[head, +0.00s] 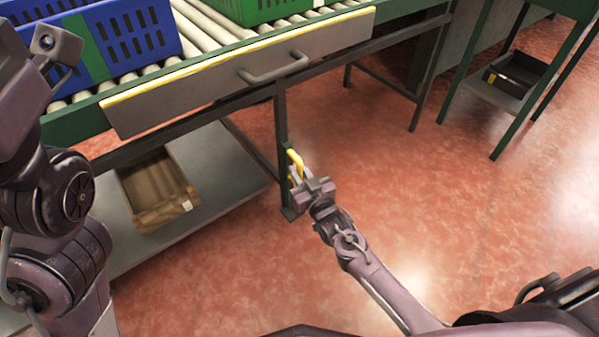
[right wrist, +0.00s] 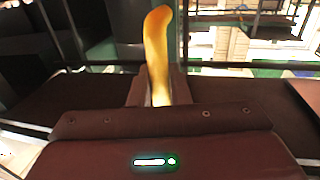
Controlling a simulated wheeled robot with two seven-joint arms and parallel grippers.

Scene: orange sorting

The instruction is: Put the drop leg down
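The drop leg seems to be the dark upright post (head: 281,125) with a green sleeve, under the front of the roller table; its foot (head: 291,213) is near the floor. A yellow handle (head: 295,161) sits on its side. My right gripper (head: 297,178) is at this handle, with its fingers on both sides of the handle's lower part. In the right wrist view, the yellow handle (right wrist: 159,55) rises from between the fingers, which look closed on it. The contact itself is partly hidden. My left arm stands at the left; its gripper is out of view.
A grey flap (head: 215,82) with a yellow edge and bar handle hangs along the table front. Blue crates (head: 135,38) and a green crate (head: 262,8) stand on the rollers. A wooden box (head: 157,190) sits on the lower shelf (head: 225,160).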

